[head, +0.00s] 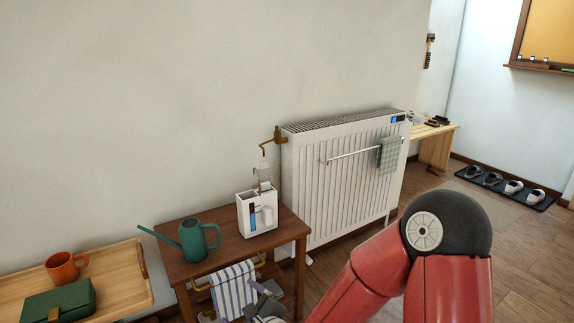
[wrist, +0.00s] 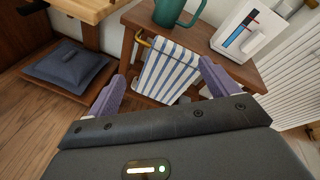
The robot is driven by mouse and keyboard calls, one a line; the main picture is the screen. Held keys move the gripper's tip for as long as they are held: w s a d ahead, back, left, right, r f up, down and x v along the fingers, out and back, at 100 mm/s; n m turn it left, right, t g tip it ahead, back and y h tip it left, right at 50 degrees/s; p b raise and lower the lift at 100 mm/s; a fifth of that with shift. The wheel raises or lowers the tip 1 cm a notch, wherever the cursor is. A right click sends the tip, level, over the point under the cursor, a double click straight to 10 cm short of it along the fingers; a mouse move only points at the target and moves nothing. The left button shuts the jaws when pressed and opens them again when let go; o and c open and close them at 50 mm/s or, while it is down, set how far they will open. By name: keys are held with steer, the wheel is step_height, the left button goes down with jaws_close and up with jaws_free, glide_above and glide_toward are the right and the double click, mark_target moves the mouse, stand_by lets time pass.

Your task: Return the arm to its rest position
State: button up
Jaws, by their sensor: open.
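My gripper (wrist: 163,84) is open, its two purple-grey fingers spread wide in the wrist view. No object is seen held in it. Beyond the fingers, a blue-and-white striped towel (wrist: 167,72) hangs from a brass rail on the side of a brown wooden table; the gap between the fingers and the towel cannot be judged exactly. In the head view my gripper (head: 264,302) is low at the bottom, just right of the towel (head: 233,288), partly cut off by the frame. My red arm is bent, with its elbow raised at the lower right.
The brown table (head: 228,254) bears a green watering can (head: 197,240) and a white box-like device (head: 257,213). A white radiator (head: 345,180) stands behind it. A wooden tray-topped surface (head: 115,283) is at left. A dark cushion (wrist: 68,68) lies low.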

steer(key=s+d+r+n+g+h, duration=0.1)
steer(key=d+r+n+g+h, duration=0.2)
steer(key=d+n, duration=0.45)
steer(key=s+d+r+n+h, duration=0.2)
steer(key=d+r+n+h, duration=0.3)
steer(key=d, duration=0.3)
steer(key=s+d+r+n+g, duration=0.1)
steer(key=s+d+r+n, duration=0.2)
steer(key=s, duration=0.5)
steer(key=s+d+r+n+g+h, duration=0.1)
steer(key=s+d+r+n+g, duration=0.1)
steer(key=s+d+r+n, duration=0.2)
steer(key=s+d+n, duration=0.1)
steer(key=s+d, duration=0.2)
steer(key=s, duration=0.1)
steer(key=shift+r+n+h, duration=0.2)
steer(key=shift+n+h, duration=0.1)
steer(key=shift+n, duration=0.05)
